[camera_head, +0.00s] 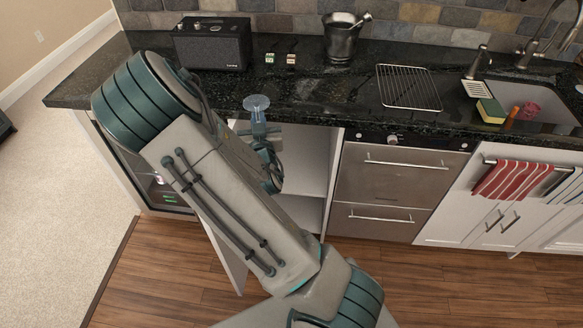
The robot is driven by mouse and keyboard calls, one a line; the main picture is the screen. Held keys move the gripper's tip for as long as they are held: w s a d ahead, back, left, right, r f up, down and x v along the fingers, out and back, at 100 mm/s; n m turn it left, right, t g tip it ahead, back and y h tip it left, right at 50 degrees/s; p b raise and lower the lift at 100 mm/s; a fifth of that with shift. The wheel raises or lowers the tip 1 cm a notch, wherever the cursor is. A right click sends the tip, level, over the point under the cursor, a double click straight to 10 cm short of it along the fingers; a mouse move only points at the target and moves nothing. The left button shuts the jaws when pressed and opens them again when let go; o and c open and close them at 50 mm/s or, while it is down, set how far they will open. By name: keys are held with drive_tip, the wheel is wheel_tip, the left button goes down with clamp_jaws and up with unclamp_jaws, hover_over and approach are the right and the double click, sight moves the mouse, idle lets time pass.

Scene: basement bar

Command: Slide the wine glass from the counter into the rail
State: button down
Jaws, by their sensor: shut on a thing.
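The wine glass (257,103) shows as a pale blue, see-through disc on a short stem. It stands out just above my gripper (260,128), at the front edge of the dark stone counter (318,92). My gripper is shut on the glass, around its lower visible part. The rest of the glass is hidden by the gripper and arm, so I cannot tell its full shape. The open white cabinet (308,160) is below and behind the gripper. I cannot make out the rail.
A black speaker (212,45), two small blocks (280,59), a metal bucket (341,40) and a wire rack (408,87) stand on the counter. A sink (540,103) is at right. A cabinet door (225,245) hangs open low beside my arm.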

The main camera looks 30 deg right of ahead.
drive_tip(key=s+d+f+m+g+h+b, duration=0.1)
drive_tip(key=d+f+m+g+h+b, duration=0.15)
drive_tip(key=f+b, duration=0.7)
drive_tip(key=d+f+m+g+h+b, duration=0.2)
drive_tip(key=d+f+h+b, duration=0.15)
drive_tip(key=f+b, duration=0.65)
drive_tip(key=w+a+b+x, duration=0.1)
drive_tip(key=w+a+x, duration=0.1)
drive_tip(key=x, duration=1.5)
drive_tip(key=w+a+r+b+x, duration=0.1)
drive_tip(key=w+a+x, duration=0.1)
drive_tip(key=x, duration=1.6)
drive_tip(key=shift+a, duration=0.25)
idle(0.7)
drive_tip(key=shift+w+f+t+b, duration=0.15)
drive_tip(key=shift+f+t+b, duration=0.1)
drive_tip(key=shift+f+b, duration=0.15)
idle(0.5)
drive_tip(key=shift+r, duration=0.1)
drive_tip(key=c, duration=1.4)
unclamp_jaws()
drive_tip(key=shift+c, duration=0.2)
